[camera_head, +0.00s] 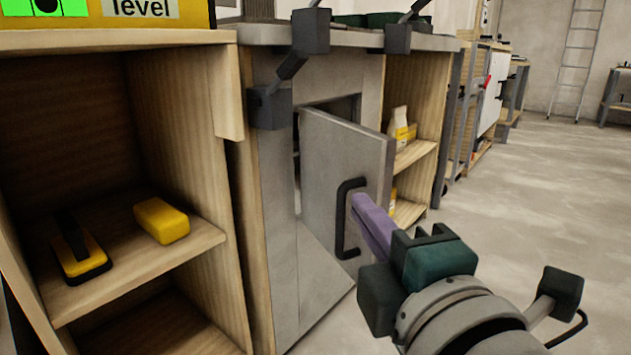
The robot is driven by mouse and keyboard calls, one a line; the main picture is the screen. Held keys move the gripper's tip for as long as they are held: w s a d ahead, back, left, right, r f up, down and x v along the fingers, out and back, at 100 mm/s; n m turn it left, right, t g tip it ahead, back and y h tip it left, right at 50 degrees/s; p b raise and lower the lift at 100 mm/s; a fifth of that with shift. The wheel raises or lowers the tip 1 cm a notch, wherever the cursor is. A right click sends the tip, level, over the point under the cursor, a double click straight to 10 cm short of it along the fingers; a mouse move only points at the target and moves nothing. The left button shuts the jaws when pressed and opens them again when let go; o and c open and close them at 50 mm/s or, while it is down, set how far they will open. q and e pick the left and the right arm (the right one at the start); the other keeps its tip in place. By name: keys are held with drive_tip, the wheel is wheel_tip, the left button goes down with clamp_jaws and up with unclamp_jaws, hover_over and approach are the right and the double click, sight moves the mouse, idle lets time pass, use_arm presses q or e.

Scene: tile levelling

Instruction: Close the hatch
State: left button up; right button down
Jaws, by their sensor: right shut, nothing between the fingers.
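The hatch (328,165) is a grey metal door on the front of a grey cabinet (280,190). It stands partly open, swung out towards me, and a dark gap shows above and behind it. A black bow handle (343,225) sits on its face near the right edge. My right gripper (362,208) has purple fingers, which are shut and empty. Their tips are at the right side of the handle, over the door's outer edge. I cannot tell whether they touch it. My left gripper is not in view.
A wooden shelf unit on the left holds a yellow block (161,221) and a yellow-black tool (80,255). A wooden shelf (412,155) with bags stands behind the hatch. Dark blocks hang at the countertop (350,40). The floor (540,185) to the right is clear.

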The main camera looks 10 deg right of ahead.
sight(374, 180)
drive_tip(key=w, duration=0.7)
drive_tip(key=shift+w+b, duration=0.2)
drive_tip(key=shift+b, duration=0.1)
drive_tip(key=shift+w+d, duration=0.2)
drive_tip(key=shift+d, duration=0.8)
drive_tip(key=shift+w+d, duration=0.2)
drive_tip(key=shift+d, duration=0.75)
